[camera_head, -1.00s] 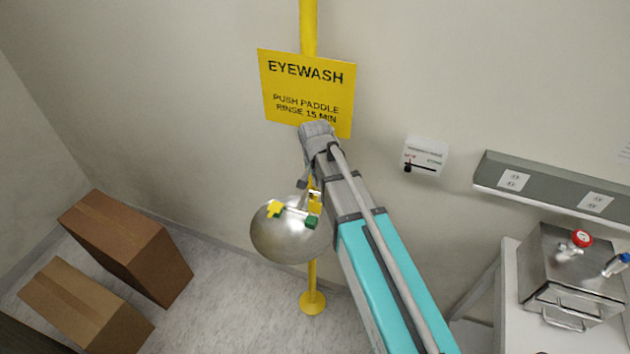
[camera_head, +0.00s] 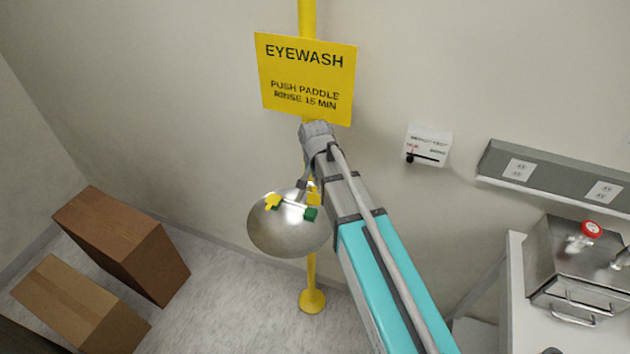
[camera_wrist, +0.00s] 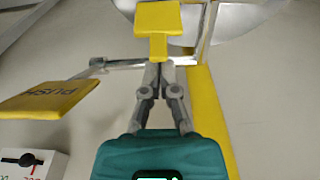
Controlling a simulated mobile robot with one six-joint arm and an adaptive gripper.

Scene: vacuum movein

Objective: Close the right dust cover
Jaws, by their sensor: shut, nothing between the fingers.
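The eyewash bowl (camera_head: 285,240) is a round steel dish on a yellow post (camera_head: 312,272). A yellow piece (camera_head: 273,201) at its left and a green piece (camera_head: 311,214) at its right look like the dust covers; their lids are too small to tell open or shut. In the wrist view a yellow T-shaped plate (camera_wrist: 158,18) lies just beyond my gripper (camera_wrist: 160,66), with the bowl (camera_wrist: 225,22) behind it. My gripper is shut and empty; I cannot tell whether it touches the plate. In the head view my arm hides most of it.
A yellow PUSH paddle (camera_wrist: 50,100) is at the left in the wrist view. The eyewash sign (camera_head: 305,80) hangs behind my wrist. A small wall box (camera_head: 427,146) and a steel bath (camera_head: 580,268) stand right. Cardboard boxes (camera_head: 122,243) are on the floor at left.

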